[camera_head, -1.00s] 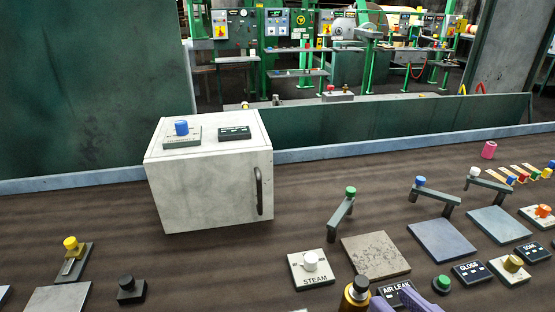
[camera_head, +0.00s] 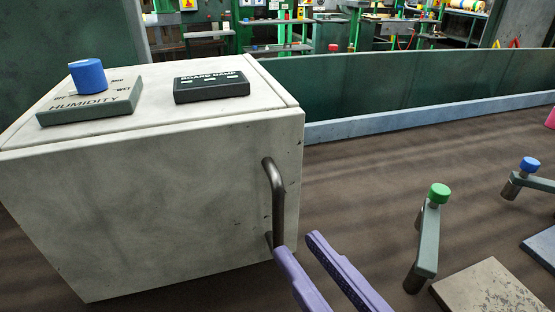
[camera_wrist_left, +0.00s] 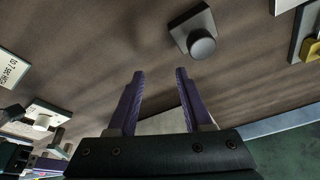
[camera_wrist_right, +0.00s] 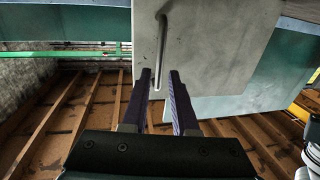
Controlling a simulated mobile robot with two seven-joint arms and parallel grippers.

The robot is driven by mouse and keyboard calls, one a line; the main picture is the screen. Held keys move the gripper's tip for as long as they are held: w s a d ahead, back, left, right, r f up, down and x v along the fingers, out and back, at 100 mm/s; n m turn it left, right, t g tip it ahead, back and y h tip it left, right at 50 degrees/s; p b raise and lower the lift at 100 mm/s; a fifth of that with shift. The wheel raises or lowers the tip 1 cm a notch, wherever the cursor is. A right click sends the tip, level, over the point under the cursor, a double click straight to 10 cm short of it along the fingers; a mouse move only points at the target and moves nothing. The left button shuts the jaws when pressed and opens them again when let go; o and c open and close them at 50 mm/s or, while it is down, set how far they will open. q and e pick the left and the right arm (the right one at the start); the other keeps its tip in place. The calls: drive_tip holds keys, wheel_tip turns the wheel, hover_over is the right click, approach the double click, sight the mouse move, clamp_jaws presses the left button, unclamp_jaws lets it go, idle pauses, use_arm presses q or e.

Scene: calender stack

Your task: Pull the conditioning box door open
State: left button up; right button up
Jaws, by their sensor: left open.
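The conditioning box (camera_head: 120,200) is a pale grey box at the left of the head view, with its front door flush and shut. A dark vertical bar handle (camera_head: 277,200) sits near the door's right edge, and it also shows in the right wrist view (camera_wrist_right: 162,45). My right gripper (camera_head: 299,245) has purple fingers, open and empty, just below and right of the handle. In the right wrist view the handle's lower end lines up between the fingertips; contact cannot be told. My left gripper (camera_wrist_left: 160,73) is open and empty, seen only in the left wrist view.
A humidity panel with a blue knob (camera_head: 88,76) and a dark board damp display (camera_head: 211,87) sit on the box top. A green-knobbed lever (camera_head: 428,240) and a stone-like plate (camera_head: 490,292) lie right of my right gripper. Brown surface between is clear.

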sight(280, 223)
drive_tip(key=x, duration=0.6)
drive_tip(key=shift+w, duration=0.1)
clamp_jaws()
idle(1.2)
